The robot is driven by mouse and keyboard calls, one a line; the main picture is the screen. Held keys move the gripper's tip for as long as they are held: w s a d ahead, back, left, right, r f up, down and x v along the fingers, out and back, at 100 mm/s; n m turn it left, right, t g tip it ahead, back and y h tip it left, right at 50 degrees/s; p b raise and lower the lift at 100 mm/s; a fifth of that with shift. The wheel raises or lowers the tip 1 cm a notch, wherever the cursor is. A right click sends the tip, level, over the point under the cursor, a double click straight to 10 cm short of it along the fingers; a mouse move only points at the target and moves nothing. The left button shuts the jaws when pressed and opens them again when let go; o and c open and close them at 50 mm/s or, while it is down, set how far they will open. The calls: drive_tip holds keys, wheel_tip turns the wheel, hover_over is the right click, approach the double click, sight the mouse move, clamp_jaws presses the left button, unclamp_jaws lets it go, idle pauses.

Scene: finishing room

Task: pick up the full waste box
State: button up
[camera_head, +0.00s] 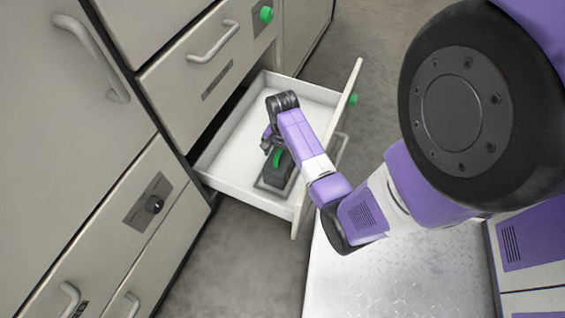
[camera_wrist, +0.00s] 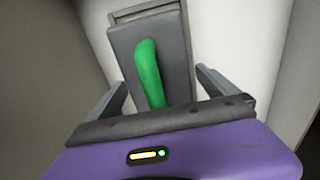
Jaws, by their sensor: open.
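The waste box (camera_head: 275,172) is a dark grey box with a green handle (camera_head: 277,158) on top. It stands in the open drawer (camera_head: 232,150), on the drawer floor near its front right part. My gripper (camera_head: 270,140) is down inside the drawer, over the box. In the wrist view the box (camera_wrist: 178,42) and its green handle (camera_wrist: 149,72) lie ahead between my open fingers (camera_wrist: 168,98). The fingers stand apart on both sides of the handle, and I see no contact. The inside of the box is hidden by its top.
The drawer has raised white walls around the box. Its front panel (camera_head: 327,150) carries a green knob (camera_head: 353,99). Closed grey cabinets with handles (camera_head: 213,42) stand at the left. Bare floor (camera_head: 240,255) shows below the drawer.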

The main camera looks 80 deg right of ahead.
drive_tip(key=shift+r, duration=0.1)
clamp_jaws()
drive_tip(key=shift+r, duration=0.1)
